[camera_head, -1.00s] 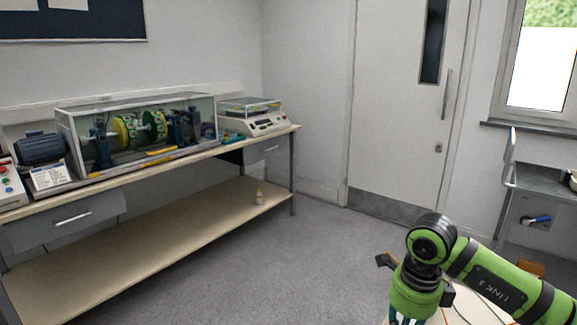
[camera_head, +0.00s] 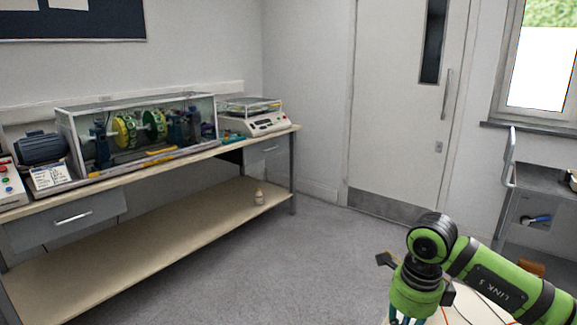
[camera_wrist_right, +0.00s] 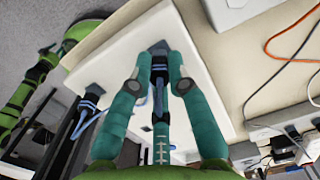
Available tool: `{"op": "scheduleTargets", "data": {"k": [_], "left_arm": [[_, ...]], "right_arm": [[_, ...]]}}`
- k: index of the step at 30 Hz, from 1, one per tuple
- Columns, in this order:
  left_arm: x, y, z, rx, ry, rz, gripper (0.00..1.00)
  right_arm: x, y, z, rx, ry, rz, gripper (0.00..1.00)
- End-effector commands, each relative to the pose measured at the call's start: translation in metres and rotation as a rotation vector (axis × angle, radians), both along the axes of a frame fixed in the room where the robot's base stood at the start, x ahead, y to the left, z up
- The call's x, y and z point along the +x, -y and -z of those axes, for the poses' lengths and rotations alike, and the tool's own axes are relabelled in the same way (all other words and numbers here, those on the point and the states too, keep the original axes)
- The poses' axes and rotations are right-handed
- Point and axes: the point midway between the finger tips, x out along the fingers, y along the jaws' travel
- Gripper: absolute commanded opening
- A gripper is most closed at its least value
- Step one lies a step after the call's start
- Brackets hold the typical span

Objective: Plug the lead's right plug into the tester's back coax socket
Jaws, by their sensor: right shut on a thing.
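In the right wrist view, the teal fingers of my right gripper (camera_wrist_right: 160,62) are shut on a dark plug (camera_wrist_right: 159,64), held over a white slab-like surface. A light blue lead (camera_wrist_right: 160,102) trails from it back towards the wrist. A second dark piece with blue bands (camera_wrist_right: 91,96), which looks like another plug, shows to the left. In the head view my right gripper (camera_head: 404,320) is cut off by the bottom edge. I cannot make out the tester's back coax socket. My left gripper is not seen.
An orange cable (camera_wrist_right: 290,58) and a grey cable cross the beige table (camera_wrist_right: 262,85) at right. White sockets or adapters (camera_wrist_right: 285,120) sit by its edge. A white box (camera_wrist_right: 232,12) is at the top. In the head view, a workbench (camera_head: 150,175) stands at left, with clear floor before the door.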

Motion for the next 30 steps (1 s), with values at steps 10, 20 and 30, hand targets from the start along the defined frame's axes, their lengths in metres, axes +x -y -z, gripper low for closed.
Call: {"op": "scheduleTargets", "data": {"k": [10,20,30], "left_arm": [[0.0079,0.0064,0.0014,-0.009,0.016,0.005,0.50],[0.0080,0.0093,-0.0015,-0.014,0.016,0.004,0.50],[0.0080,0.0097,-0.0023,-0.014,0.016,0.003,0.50]], "right_arm": [[-0.0034,-0.0004,0.0075,-0.003,-0.016,-0.003,0.00],[-0.0039,-0.0006,0.0024,-0.004,-0.018,-0.004,0.00],[-0.0022,-0.0006,-0.0019,-0.001,-0.010,-0.003,0.34]]}}
